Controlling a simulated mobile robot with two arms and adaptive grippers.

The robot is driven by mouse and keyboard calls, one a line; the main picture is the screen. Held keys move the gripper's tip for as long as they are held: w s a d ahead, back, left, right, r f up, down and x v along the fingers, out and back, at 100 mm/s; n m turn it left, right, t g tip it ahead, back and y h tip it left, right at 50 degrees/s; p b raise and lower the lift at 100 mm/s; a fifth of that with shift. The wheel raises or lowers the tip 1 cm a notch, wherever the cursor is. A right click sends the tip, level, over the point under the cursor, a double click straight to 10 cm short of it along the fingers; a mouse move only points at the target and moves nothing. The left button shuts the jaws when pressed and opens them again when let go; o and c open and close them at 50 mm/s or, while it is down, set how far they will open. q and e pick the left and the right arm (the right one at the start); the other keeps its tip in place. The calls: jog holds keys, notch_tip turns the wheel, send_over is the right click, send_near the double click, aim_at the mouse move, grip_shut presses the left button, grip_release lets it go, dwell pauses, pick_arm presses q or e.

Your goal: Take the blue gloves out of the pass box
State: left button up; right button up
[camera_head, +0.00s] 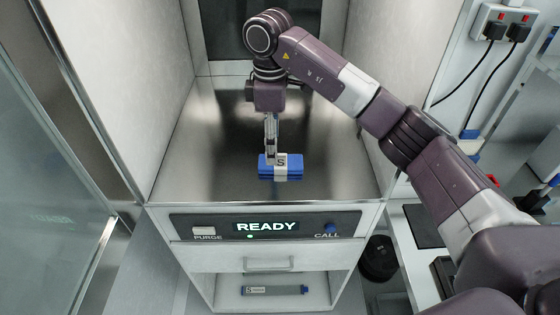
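The blue gloves (267,173) are a small folded blue stack with a white band marked "S". They lie on the steel floor of the pass box (225,180), near the middle and toward its front edge. My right arm reaches in from the right, and my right gripper (271,158) points down at the gloves. Its fingertips overlap the top and back of the stack. The fingers are seen nearly edge-on, so I cannot tell whether they grip it. My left gripper is not in view.
Pale walls flank the pass box left and right. The front panel (265,226) reads "READY", with PURGE and CALL buttons. A glass door (50,190) stands open at left. A dark round container (377,260) stands at lower right.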

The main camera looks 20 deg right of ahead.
aim_at(281, 164)
jog(key=f, duration=0.1)
jog(key=f+p, duration=0.1)
jog(key=f, duration=0.1)
jog(key=f+p, duration=0.1)
jog(key=f, duration=0.1)
jog(key=shift+w+d+f, duration=0.15)
jog(key=shift+w+f, duration=0.05)
jog(key=shift+w, duration=0.05)
jog(key=shift+f, duration=0.35)
jog(key=shift+c, duration=0.5)
jog(key=c, duration=0.9)
